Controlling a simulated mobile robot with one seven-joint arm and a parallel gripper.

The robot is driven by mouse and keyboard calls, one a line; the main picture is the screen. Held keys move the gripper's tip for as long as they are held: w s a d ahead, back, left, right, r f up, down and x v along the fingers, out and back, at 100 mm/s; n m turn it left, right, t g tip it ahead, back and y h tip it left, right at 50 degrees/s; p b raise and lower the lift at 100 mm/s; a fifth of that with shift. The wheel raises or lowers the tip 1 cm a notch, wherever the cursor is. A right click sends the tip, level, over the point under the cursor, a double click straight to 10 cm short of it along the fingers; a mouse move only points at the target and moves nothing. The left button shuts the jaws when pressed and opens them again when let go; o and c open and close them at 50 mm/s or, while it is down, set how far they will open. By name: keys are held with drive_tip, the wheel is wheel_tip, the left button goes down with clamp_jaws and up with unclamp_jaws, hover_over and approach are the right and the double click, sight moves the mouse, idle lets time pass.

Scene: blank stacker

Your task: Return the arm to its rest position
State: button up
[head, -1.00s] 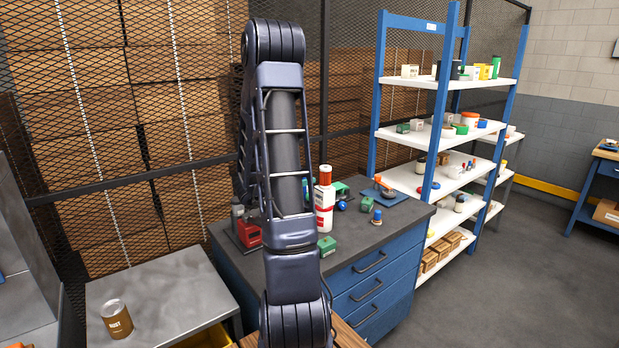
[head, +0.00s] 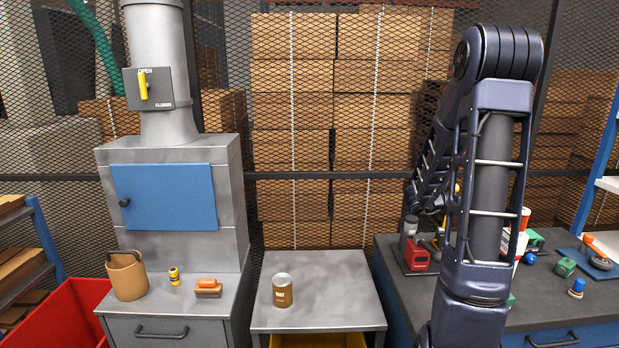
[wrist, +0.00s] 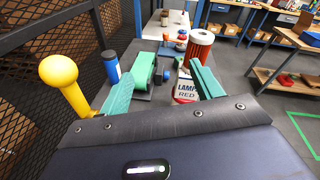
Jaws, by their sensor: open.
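My arm (head: 487,185) rises at the right of the head view, bends at a high elbow and reaches down and away over the dark workbench (head: 395,265). My gripper (wrist: 162,70) shows in the wrist view with its two green fingers apart and nothing held between them. A green device and a white and red can labelled "LAMP RED" (wrist: 186,88) lie beyond the fingers; I cannot tell how near they are. In the head view the fingers are not clearly visible.
A yellow knobbed handle (wrist: 58,72) stands close left of the fingers. A red tool (head: 415,257) stands on the workbench's left part. A grey table with a brown tin (head: 282,290) stands left of it. A mesh fence runs behind. A cabinet with a blue door (head: 165,197) is at left.

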drive_tip(key=w+a+r+n+t+y, duration=0.3)
drive_tip(key=a+r+n+t+y, duration=0.15)
drive_tip(key=a+n, duration=0.45)
drive_tip(key=w+a+r+n+t+y, duration=0.35)
drive_tip(key=a+n+t+y, duration=0.2)
drive_tip(key=a+n, duration=0.4)
drive_tip(key=s+a+r+n+y, duration=0.3)
drive_tip(key=s+a+n+y, duration=0.4)
drive_tip(key=n, duration=0.7)
drive_tip(key=s+a+f+n+g, duration=0.1)
drive_tip(key=s+n+g, duration=0.1)
drive_tip(key=s+n, duration=0.3)
drive_tip(key=s+f+n+g, duration=0.1)
drive_tip(key=s+n+g, duration=0.2)
drive_tip(key=s+n, duration=0.3)
drive_tip(key=s+a+f+n+g+h, duration=0.1)
drive_tip(key=s+n+g, duration=0.1)
drive_tip(key=s+n, duration=0.4)
drive_tip(key=s, duration=0.5)
drive_tip(key=shift+s+a+f, duration=0.2)
drive_tip(key=shift+s+a, duration=0.1)
drive_tip(key=shift+a, duration=0.05)
